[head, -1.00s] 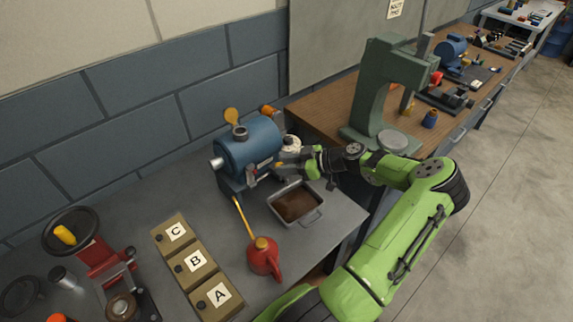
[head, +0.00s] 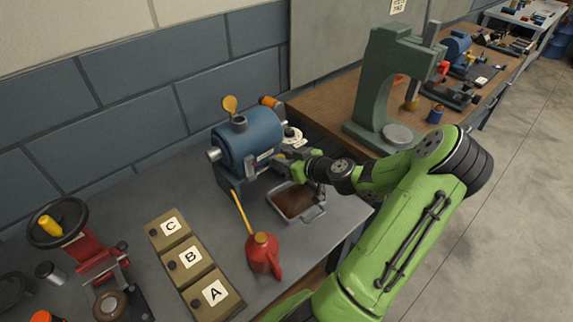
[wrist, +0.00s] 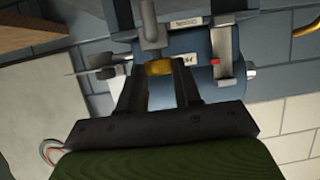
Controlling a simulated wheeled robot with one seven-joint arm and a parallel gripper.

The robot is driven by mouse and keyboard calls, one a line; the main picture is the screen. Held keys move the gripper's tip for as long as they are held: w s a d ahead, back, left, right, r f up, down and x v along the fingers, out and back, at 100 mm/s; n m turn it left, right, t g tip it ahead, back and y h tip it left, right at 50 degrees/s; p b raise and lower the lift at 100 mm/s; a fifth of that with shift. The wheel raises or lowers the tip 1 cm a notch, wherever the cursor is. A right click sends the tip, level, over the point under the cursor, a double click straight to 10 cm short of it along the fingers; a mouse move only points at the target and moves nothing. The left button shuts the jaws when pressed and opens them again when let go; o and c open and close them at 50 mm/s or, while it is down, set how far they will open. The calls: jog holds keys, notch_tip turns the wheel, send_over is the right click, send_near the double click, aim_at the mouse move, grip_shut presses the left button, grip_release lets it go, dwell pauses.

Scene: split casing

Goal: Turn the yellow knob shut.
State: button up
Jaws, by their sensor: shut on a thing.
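A tray of brown liquid (head: 296,202) sits just below my gripper. A red oil can (head: 262,254) with a long yellow spout stands in front of the casing. Boxes marked A, B and C (head: 192,262) lie to the left. A green press (head: 376,95) stands behind right.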

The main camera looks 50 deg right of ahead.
jog(key=shift+a+m+h+b, duration=0.2)
jog(key=shift+m+h+b, duration=0.55)
jog(key=shift+h, duration=0.1)
jog(key=shift+a+m+h+b, duration=0.15)
jog(key=shift+m+h+b, duration=0.6)
jog(key=shift+h, duration=0.1)
jog(key=shift+g, duration=0.3)
jog(key=o, duration=1)
jog(key=shift+o, duration=0.2)
jog(key=b+v, duration=0.7)
jog(key=v, duration=0.8)
jog(key=shift+s+a+r, duration=0.15)
jog(key=shift+s+a, duration=0.05)
jog(key=shift+a, duration=0.15)
jog(key=shift+w, duration=0.1)
